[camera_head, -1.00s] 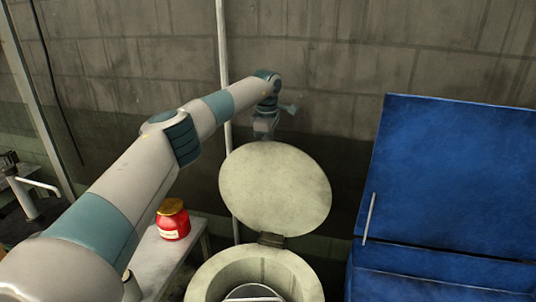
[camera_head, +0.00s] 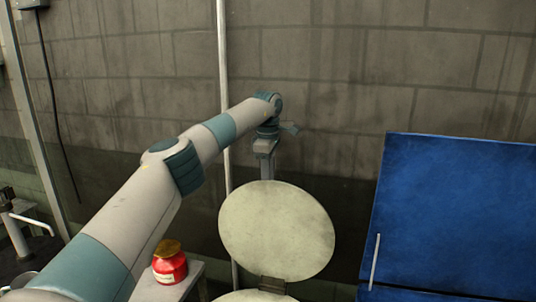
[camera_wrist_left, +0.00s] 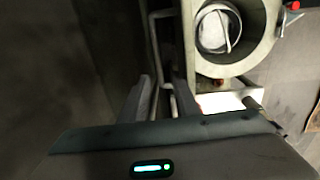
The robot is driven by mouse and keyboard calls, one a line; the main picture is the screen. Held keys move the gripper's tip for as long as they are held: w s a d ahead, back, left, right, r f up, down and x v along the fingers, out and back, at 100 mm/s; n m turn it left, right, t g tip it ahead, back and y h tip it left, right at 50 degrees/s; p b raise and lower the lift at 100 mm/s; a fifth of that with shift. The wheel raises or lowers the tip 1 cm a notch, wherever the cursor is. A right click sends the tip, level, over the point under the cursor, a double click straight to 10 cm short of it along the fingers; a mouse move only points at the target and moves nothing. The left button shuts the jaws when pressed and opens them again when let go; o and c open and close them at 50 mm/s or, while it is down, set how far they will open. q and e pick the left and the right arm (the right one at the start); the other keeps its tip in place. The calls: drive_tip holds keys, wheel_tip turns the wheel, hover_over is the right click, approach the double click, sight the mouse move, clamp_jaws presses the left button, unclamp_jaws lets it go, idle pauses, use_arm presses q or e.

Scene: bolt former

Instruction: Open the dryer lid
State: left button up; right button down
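The dryer lid (camera_head: 277,232) is a pale round disc that stands raised, its face toward me in the head view. Below it are its hinge (camera_head: 271,284) and the top of the dryer rim (camera_head: 250,297), cut off by the picture's lower edge. My left gripper (camera_head: 265,165) is just above and behind the lid's top edge; its fingertips do not show clearly there. In the left wrist view, its two fingers (camera_wrist_left: 160,97) stand apart with nothing between them. That view also shows the open dryer drum (camera_wrist_left: 266,50) with a metal bucket (camera_wrist_left: 218,30) inside. My right gripper is out of view.
A large blue box (camera_head: 455,210) with a handle stands at the right. A red jar (camera_head: 169,268) with a yellowish lid sits on a small table (camera_head: 195,273) left of the dryer. A pale vertical pipe (camera_head: 223,90) runs up the wall behind.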

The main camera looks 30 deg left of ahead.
use_arm(q)
wheel_tip(320, 180, up, 11)
drive_tip(key=shift+s, duration=0.25)
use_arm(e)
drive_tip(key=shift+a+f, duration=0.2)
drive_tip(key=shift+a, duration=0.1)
use_arm(q)
drive_tip(key=shift+f, duration=0.1)
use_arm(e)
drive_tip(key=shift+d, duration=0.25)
use_arm(q)
drive_tip(key=shift+d, duration=0.1)
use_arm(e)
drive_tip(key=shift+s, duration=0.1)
